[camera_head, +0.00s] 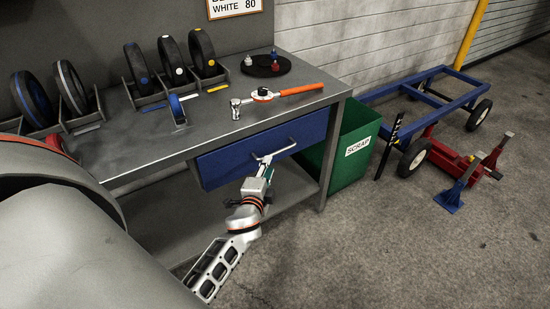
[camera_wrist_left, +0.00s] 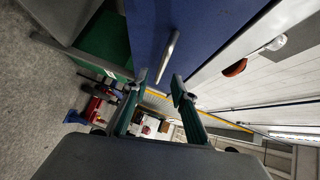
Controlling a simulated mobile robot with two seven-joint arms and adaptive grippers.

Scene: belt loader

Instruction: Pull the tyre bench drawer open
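The blue drawer (camera_head: 222,167) sits under the tyre bench top (camera_head: 205,133), its front close under the bench edge and seemingly shut. Its pale bar handle (camera_head: 284,149) runs along the front. In the left wrist view, the drawer front (camera_wrist_left: 205,30) fills the upper middle, with the handle (camera_wrist_left: 169,52) upright in the picture. My left gripper (camera_head: 261,163) is at the drawer front; in its wrist view its fingers (camera_wrist_left: 159,82) are apart, with the handle's near end between the tips. I cannot tell whether they touch it. My right gripper is not in view.
Several wheels stand in holders on the bench, with a torque wrench (camera_head: 284,91) and a round black tray (camera_head: 265,67). A green scrap bin (camera_head: 352,149) stands right of the drawer. A blue cart (camera_head: 436,92) and red jack (camera_head: 450,160) are farther right. Floor in front is clear.

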